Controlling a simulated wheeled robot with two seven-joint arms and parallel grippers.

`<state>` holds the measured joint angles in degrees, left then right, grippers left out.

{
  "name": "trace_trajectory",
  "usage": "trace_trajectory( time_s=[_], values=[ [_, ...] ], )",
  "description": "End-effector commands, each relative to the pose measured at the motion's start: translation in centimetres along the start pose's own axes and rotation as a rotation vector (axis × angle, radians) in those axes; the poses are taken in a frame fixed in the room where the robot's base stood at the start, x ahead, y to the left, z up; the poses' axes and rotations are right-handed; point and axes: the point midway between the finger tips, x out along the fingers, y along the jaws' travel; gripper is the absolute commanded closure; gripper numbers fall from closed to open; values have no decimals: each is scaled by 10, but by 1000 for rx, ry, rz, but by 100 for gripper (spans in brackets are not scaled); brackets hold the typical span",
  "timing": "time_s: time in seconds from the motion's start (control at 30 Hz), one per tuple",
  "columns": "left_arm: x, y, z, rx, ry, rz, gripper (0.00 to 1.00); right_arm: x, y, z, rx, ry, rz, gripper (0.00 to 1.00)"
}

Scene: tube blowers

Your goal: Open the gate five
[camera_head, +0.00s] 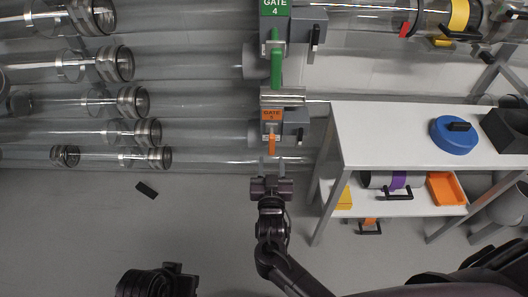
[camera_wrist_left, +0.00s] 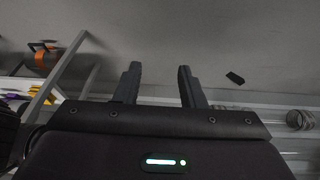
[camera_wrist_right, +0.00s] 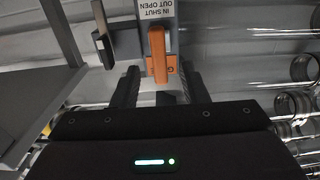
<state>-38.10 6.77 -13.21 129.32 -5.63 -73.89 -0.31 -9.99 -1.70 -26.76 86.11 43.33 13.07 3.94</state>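Gate five is a grey unit with an orange label (camera_head: 271,114) and an orange handle (camera_head: 271,141) that hangs toward me. In the right wrist view the orange handle (camera_wrist_right: 158,52) stands just beyond and between my fingertips, under an upside-down label reading "IN SHUT OUT OPEN" (camera_wrist_right: 155,8). My right gripper (camera_head: 271,166) is open and lined up with the handle; no grip on it shows. My left gripper (camera_wrist_left: 158,75) is open and empty over bare floor. Its dark wrist (camera_head: 155,281) shows at the bottom left of the head view.
Gate four (camera_head: 276,10), with a green handle (camera_head: 277,65), sits beyond gate five. A white table (camera_head: 390,130) with a blue round part (camera_head: 454,135) stands to the right. Clear tubes (camera_head: 110,155) lie at the left. A black block (camera_head: 146,189) lies on the floor.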

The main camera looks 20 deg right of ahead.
Motion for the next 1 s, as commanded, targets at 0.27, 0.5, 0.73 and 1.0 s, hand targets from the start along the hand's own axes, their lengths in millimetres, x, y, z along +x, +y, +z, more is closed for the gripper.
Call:
trace_trajectory(
  time_s=[0.27, 0.5, 0.73, 1.0],
  values=[
    [5, 7, -5, 13, 49, 13, 64, 42, 0, 0, -2, 1, 1, 60],
    [8, 12, -10, 23, 88, 22, 64, 70, 0, 0, -2, -1, -1, 60],
    [7, 12, -11, 25, 95, 24, 64, 74, 0, 0, -2, -3, -1, 60],
    [7, 12, -11, 25, 95, 24, 64, 74, 0, 0, -1, -3, -1, 81]
  ],
)
